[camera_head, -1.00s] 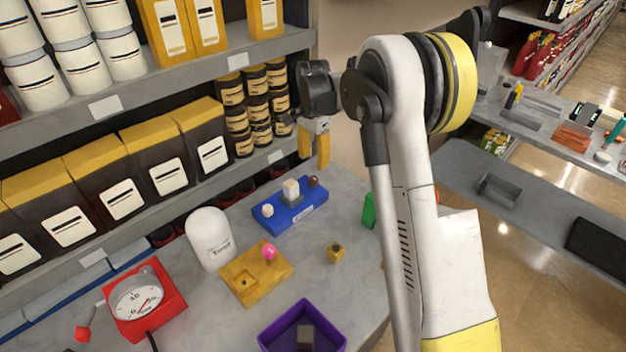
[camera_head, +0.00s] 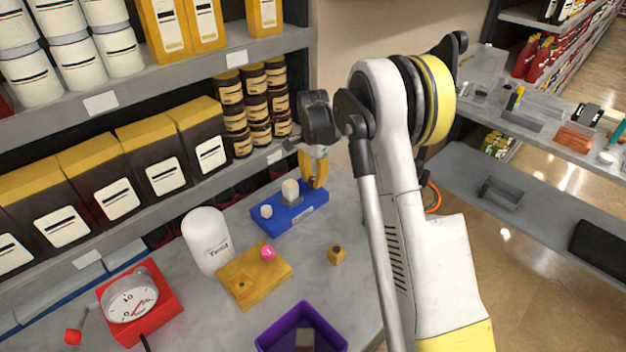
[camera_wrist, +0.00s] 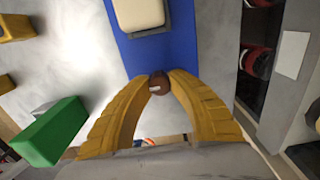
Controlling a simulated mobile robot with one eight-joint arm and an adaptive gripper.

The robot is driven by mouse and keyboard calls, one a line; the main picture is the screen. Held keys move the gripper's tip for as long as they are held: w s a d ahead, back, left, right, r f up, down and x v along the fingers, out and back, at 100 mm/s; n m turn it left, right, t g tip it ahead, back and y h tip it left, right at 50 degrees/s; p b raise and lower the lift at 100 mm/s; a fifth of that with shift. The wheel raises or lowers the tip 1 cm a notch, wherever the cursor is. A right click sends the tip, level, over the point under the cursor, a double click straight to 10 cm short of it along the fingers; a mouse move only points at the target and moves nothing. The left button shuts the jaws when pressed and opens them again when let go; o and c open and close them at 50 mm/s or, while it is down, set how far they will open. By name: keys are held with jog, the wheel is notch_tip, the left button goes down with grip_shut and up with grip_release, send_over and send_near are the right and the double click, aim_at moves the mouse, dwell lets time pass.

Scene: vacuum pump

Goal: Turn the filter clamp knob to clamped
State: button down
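The blue base (camera_head: 300,217) on the grey counter carries a white block on a grey mount (camera_head: 291,190), a white round knob (camera_head: 266,211) at its left end and a small dark brown knob (camera_wrist: 158,83) at its right end. None has a readable label saying which is the filter clamp knob. My gripper (camera_head: 317,186) reaches down at the base's right end. In the wrist view its yellow fingers (camera_wrist: 160,82) converge on the brown knob, one tip against each side. In the head view the fingers mostly hide this knob.
A white canister (camera_head: 207,240), a yellow block with a pink knob (camera_head: 254,276), a small yellow cube (camera_head: 336,254), a purple bin (camera_head: 272,339) and a red gauge (camera_head: 140,302) stand nearby. A green block (camera_wrist: 50,132) lies beside my gripper. Shelves (camera_head: 200,75) rise behind.

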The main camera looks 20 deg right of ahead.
jog(key=shift+n, duration=0.4)
jog(key=n, duration=0.3)
jog(key=shift+n, duration=0.3)
jog(key=n, duration=0.4)
jog(key=shift+n+p, duration=0.3)
jog(key=shift+p, duration=0.05)
jog(key=n, duration=0.4)
jog(key=shift+n, duration=0.3)
jog(key=n, duration=0.4)
jog(key=shift+n, duration=0.3)
jog(key=c, duration=1.2)
grip_release()
